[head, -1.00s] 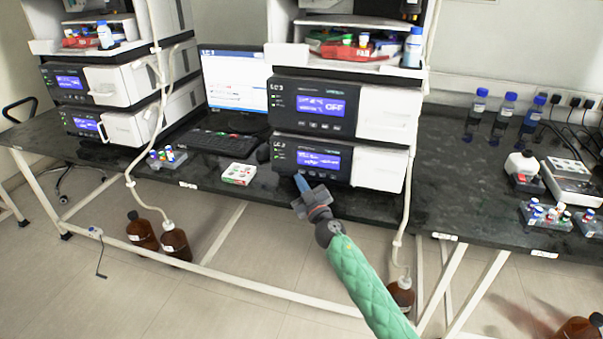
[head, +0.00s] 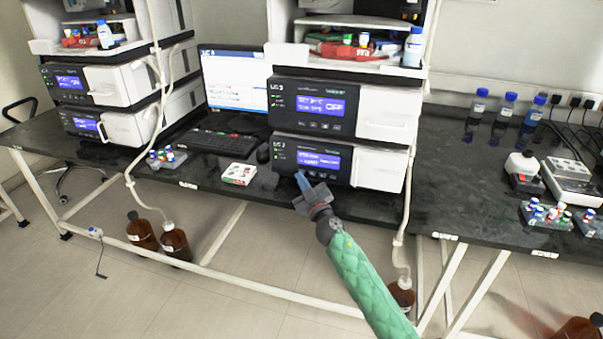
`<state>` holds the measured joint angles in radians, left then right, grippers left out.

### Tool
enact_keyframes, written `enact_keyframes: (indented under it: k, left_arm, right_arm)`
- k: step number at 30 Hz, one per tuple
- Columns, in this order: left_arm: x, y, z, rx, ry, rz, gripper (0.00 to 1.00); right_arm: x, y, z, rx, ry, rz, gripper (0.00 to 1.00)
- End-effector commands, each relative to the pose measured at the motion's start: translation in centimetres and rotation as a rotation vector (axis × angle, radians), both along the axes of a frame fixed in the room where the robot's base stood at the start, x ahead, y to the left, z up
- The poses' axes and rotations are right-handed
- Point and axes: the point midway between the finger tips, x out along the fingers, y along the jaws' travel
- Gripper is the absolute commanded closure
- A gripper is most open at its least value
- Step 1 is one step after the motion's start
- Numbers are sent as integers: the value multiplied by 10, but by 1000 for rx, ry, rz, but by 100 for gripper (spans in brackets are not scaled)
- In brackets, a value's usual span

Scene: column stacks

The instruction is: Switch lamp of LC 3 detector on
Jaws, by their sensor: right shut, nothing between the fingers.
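The middle stack has two black-fronted modules. The lower module (head: 283,145) also has a lit blue screen (head: 305,160), with text too small to read surely. Small buttons sit under the upper screen. My right gripper (head: 300,178) is shut and empty. Its blue fingertips are at the lower left of the lower module's front, below its screen; I cannot tell whether they touch. My left gripper is not in view.
A second stack (head: 70,85) stands further left. Blue-capped bottles (head: 505,108) and vial racks (head: 548,214) are at the right.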

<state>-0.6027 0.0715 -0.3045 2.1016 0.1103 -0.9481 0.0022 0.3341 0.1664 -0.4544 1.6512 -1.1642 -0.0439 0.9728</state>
Motion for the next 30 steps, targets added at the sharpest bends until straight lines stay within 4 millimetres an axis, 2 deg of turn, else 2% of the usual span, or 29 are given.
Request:
enact_keyframes:
  k: [30]
  left_arm:
    - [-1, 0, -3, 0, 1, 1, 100]
  right_arm:
    - [9, -4, -1, -1, 0, -2, 100]
